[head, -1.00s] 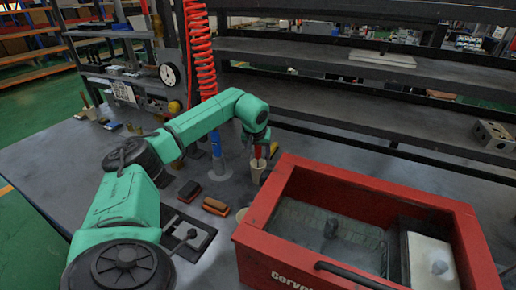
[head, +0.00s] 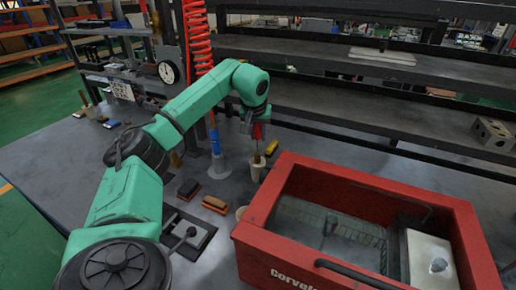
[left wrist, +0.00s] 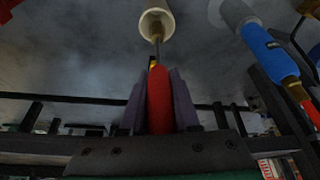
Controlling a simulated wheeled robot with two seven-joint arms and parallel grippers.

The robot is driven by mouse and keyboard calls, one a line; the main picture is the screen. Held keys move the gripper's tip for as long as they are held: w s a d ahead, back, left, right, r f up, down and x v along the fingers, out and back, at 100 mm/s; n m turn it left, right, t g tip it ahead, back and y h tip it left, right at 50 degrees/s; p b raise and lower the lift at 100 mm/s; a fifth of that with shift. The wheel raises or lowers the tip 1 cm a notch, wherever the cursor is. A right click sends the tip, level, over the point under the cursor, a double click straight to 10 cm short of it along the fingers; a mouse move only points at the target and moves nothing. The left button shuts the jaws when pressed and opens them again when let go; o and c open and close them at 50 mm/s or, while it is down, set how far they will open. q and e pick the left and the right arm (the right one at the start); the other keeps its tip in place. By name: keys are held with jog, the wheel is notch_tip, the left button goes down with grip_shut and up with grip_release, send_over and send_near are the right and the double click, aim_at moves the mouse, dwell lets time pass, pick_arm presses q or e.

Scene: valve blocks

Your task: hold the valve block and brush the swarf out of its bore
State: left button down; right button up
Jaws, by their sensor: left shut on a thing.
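My left gripper (head: 257,127) is shut on a red-handled brush (left wrist: 158,98), which stands upright between its dark fingers. In the head view the red handle (head: 257,131) shows below the gripper, above a pale cup (head: 257,163). In the left wrist view the brush's thin shaft points at the mouth of the pale cup (left wrist: 157,20). I cannot tell whether its tip is still inside. A grey metal block with round holes (head: 493,133), likely the valve block, sits on the shelf at the right. My right gripper is out of view.
A red open tank (head: 365,185) fills the front right. Two small brushes or blocks (head: 215,204) lie left of it, and a yellow item (head: 271,147) lies behind it. Shelves (head: 340,110) stand behind.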

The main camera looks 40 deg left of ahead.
pick_arm(q)
notch_tip(320, 180, up, 13)
jog(key=shift+r+p, duration=0.15)
jog(key=shift+p, duration=0.75)
